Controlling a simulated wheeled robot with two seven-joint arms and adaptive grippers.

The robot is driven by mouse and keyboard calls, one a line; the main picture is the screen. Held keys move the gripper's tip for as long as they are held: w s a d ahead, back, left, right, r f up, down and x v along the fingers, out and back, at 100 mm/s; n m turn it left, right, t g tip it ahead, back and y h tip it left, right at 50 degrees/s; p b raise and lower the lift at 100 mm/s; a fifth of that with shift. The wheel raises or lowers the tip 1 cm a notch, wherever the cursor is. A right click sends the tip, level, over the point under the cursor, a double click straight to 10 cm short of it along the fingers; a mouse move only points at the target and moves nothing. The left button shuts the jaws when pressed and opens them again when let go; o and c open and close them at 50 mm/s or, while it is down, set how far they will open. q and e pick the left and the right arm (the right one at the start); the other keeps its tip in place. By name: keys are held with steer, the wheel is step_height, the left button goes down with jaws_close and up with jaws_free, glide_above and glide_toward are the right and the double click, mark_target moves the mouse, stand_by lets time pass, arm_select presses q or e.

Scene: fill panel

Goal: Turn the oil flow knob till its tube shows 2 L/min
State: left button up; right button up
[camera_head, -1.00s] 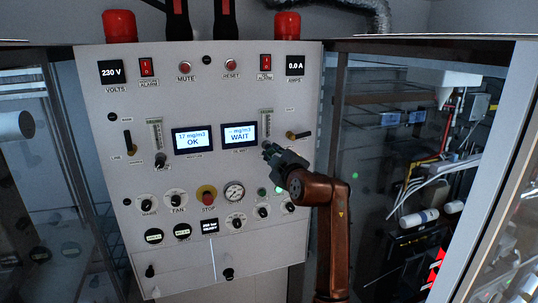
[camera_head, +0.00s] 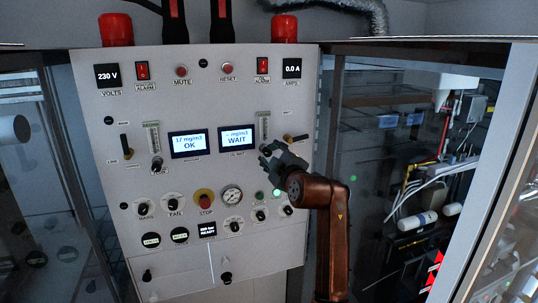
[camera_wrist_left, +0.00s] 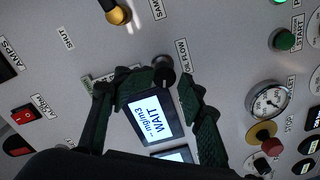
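The oil flow knob (camera_wrist_left: 163,72) is a dark round knob beside the OIL FLOW label in the left wrist view. My left gripper (camera_wrist_left: 162,82) is open, one finger on each side of the knob. I cannot tell whether either finger touches it. In the head view my left gripper (camera_head: 268,152) is at the panel just below the oil flow tube (camera_head: 263,127) and hides the knob. The tube also shows partly in the left wrist view (camera_wrist_left: 97,79), behind a finger. Its reading is too small to tell. My right gripper is not in view.
The display beside the tube reads WAIT (camera_head: 238,138). A second display reads OK (camera_head: 188,144), with another flow tube (camera_head: 152,136) to its left. A lever valve (camera_head: 296,138) is close on the gripper's right. A gauge (camera_head: 231,195) and several knobs sit below.

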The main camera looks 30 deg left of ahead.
arm_select(q)
steer(key=shift+f, duration=0.15)
steer(key=shift+s+d, duration=0.25)
steer(key=v, duration=1.1)
steer(key=shift+d, duration=0.15)
